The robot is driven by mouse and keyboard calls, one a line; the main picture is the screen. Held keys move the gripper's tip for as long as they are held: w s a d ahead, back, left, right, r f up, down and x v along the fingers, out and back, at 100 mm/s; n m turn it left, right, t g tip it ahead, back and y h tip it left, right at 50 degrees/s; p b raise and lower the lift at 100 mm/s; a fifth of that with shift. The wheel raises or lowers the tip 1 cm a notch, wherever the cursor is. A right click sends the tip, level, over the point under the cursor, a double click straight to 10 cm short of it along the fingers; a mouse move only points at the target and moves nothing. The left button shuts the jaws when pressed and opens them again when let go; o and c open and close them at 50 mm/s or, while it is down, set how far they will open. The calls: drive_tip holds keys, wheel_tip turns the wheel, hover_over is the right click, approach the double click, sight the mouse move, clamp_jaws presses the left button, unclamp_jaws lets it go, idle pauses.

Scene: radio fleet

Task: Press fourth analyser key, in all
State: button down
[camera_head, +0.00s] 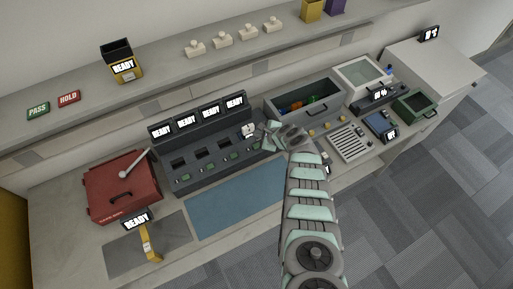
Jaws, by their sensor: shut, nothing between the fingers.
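A dark grey bank of bays (215,150), which looks like the analyser, stands on the counter. Several screens along its top read READY, the rightmost one (235,102) included. Below each screen is a dark socket, with a small green-marked key in front. A small white-faced item (249,130) is at the rightmost bay. The rightmost key (254,146) shows just in front of that bay. My gripper (268,130) is shut and empty, at the right end of the bank, close to the rightmost bay. I cannot tell whether it touches anything.
A red case (122,186) and a yellow stand (149,240) are at left. A blue mat (235,196) lies clear in front of the bank. A grey bin (305,98), a slotted panel (349,142) and a green tray (415,103) are at right.

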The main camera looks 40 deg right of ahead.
sight(258, 146)
wheel_tip(258, 146, down, 6)
drive_tip(key=b, duration=0.4)
drive_tip(key=shift+r+b, duration=0.15)
drive_tip(key=shift+b, duration=0.2)
idle(1.5)
drive_tip(key=shift+f+b, duration=0.4)
drive_tip(key=shift+f+b, duration=0.45)
drive_tip(key=shift+f, duration=0.05)
idle(0.4)
idle(0.3)
drive_tip(key=shift+r+p, duration=0.9)
drive_tip(key=shift+r, duration=0.05)
wheel_tip(258, 146, up, 5)
drive_tip(key=p, duration=0.5)
